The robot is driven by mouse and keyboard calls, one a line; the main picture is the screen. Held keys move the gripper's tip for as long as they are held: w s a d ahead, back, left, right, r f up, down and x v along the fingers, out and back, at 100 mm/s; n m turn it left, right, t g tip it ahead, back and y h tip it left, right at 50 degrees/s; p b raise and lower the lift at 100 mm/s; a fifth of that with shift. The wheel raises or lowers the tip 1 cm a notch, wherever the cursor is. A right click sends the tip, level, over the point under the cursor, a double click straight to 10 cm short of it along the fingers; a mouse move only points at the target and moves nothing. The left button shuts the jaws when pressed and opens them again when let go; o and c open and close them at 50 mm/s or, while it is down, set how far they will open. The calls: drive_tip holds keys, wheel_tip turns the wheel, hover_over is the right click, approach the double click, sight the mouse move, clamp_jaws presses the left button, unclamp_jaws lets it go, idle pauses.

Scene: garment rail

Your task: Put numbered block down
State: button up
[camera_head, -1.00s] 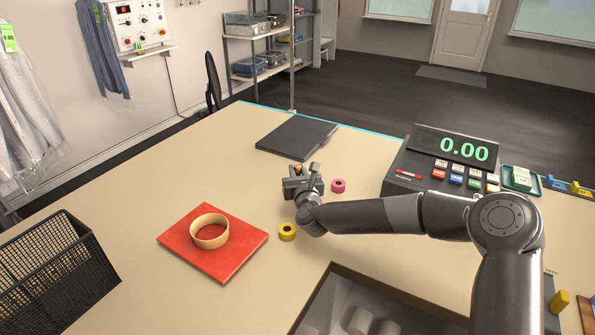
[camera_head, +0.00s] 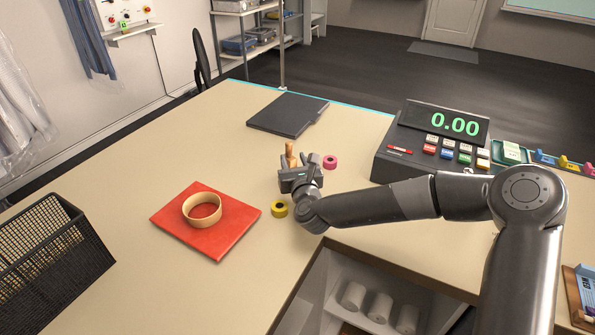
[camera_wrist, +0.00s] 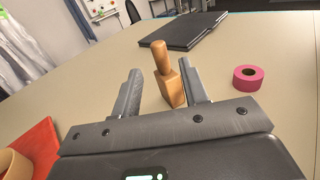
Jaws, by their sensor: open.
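A wooden block with a rounded handle (camera_wrist: 168,80) stands upright on the counter in the wrist view; I see no number on it. It also shows in the head view (camera_head: 290,155), just beyond my gripper. My gripper (camera_head: 291,168) is open, low over the counter. In the wrist view its two grey fingers (camera_wrist: 160,72) are spread, with the block's lower part between or just beyond their tips, nearer the right finger. A gap shows at the left finger; whether the right one touches I cannot tell.
Pink tape roll (camera_head: 330,162) and yellow roll (camera_head: 279,209) lie close to my gripper. An open recess lies in front.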

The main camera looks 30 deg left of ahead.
drive_tip(key=v, duration=0.5)
